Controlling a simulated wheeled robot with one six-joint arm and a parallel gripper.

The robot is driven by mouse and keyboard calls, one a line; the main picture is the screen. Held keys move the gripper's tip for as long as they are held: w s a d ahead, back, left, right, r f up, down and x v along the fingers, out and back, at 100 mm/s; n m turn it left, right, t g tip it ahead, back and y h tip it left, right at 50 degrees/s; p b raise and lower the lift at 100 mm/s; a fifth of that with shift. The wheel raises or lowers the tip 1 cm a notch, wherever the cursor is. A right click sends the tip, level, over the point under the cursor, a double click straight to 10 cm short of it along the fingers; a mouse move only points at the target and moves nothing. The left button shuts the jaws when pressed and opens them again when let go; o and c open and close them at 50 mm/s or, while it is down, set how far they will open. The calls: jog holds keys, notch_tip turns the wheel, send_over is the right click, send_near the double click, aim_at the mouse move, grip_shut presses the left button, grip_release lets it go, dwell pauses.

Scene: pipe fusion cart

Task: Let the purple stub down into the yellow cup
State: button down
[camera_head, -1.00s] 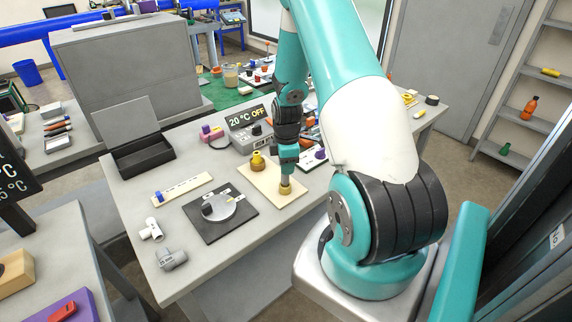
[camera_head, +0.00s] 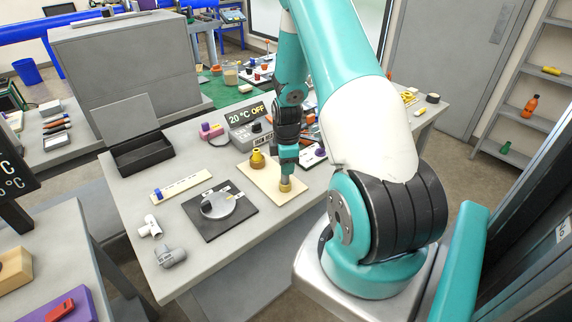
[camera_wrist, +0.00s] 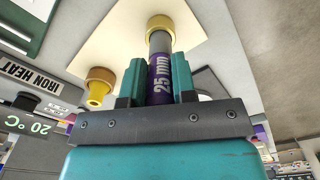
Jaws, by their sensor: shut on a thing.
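My gripper (camera_wrist: 160,84) is shut on the purple stub (camera_wrist: 161,78), marked 25 mm, in the wrist view. The stub's grey end (camera_wrist: 160,42) points away from the jaws to the yellow cup (camera_wrist: 159,22) and overlaps its mouth. In the head view my gripper (camera_head: 286,171) is straight above the yellow cup (camera_head: 286,187), which stands on a cream board (camera_head: 266,186). The grey end meets the cup there; how deep it sits inside, I cannot tell. The jaws hide most of the purple part in the head view.
A stepped yellow piece (camera_head: 257,160) stands on the same board, left of my gripper. Behind is a control box (camera_head: 247,125) reading 20 °C OFF. A black plate (camera_head: 239,222) with a grey disc lies left. Pipe fittings (camera_head: 171,257) lie at the front-left edge.

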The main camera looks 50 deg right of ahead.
jog(key=shift+f+b, duration=0.85)
jog(key=shift+f, duration=0.35)
jog(key=c, duration=0.8)
grip_release()
jog(key=shift+c, duration=0.2)
notch_tip(320, 180, up, 18)
jog(key=b, duration=0.2)
jog(key=shift+f+b, duration=0.25)
jog(key=shift+b, duration=0.05)
